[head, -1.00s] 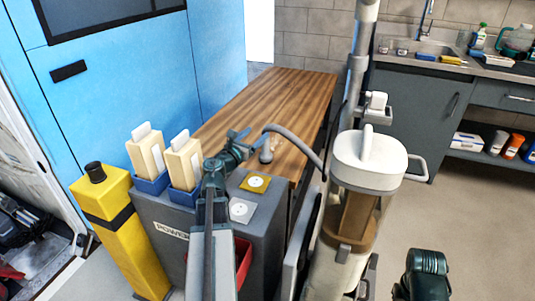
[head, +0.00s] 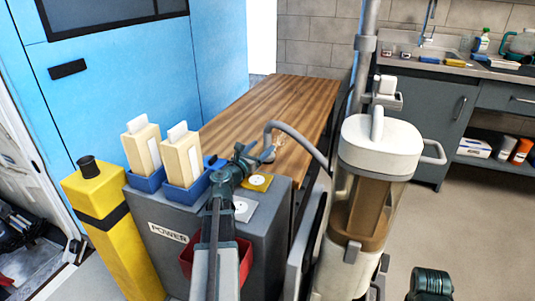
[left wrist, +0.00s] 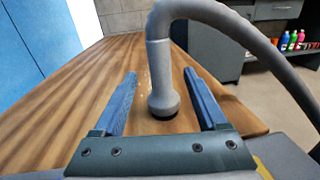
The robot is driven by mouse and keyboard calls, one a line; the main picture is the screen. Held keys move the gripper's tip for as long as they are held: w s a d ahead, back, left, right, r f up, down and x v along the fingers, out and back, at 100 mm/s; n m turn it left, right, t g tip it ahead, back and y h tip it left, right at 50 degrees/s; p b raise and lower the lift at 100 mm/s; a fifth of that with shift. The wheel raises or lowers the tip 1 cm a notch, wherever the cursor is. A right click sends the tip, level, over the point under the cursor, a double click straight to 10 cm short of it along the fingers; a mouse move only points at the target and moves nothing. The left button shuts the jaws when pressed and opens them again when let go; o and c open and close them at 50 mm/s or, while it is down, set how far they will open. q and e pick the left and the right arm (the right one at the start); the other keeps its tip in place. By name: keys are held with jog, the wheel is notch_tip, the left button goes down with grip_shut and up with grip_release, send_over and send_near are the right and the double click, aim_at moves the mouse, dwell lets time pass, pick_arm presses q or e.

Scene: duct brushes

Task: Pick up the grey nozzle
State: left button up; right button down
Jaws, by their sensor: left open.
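The grey nozzle (head: 268,153) stands upright at the near end of the wooden table, with its grey hose arching up and to the right. In the left wrist view the nozzle (left wrist: 162,85) has a flared lower end with a dark rim. My left gripper (left wrist: 160,74) is open, and its two blue fingers lie on either side of the nozzle in the picture, with gaps on both sides. In the head view my left gripper (head: 250,157) is just left of the nozzle and partly hides its surroundings.
The wooden table (head: 275,100) is mostly clear. The hose runs to a white-topped vacuum (head: 380,145) on the right. A grey power box (head: 155,218) with outlets and two blue holders stands in front, beside a yellow post (head: 105,225). A blue wall is at left.

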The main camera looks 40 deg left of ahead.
aim_at(265, 144)
pick_arm(q)
jog(key=shift+w+a, duration=0.2)
jog(key=shift+w, duration=1.05)
jog(key=shift+w+a, duration=0.15)
jog(key=shift+w, duration=1.1)
grip_shut()
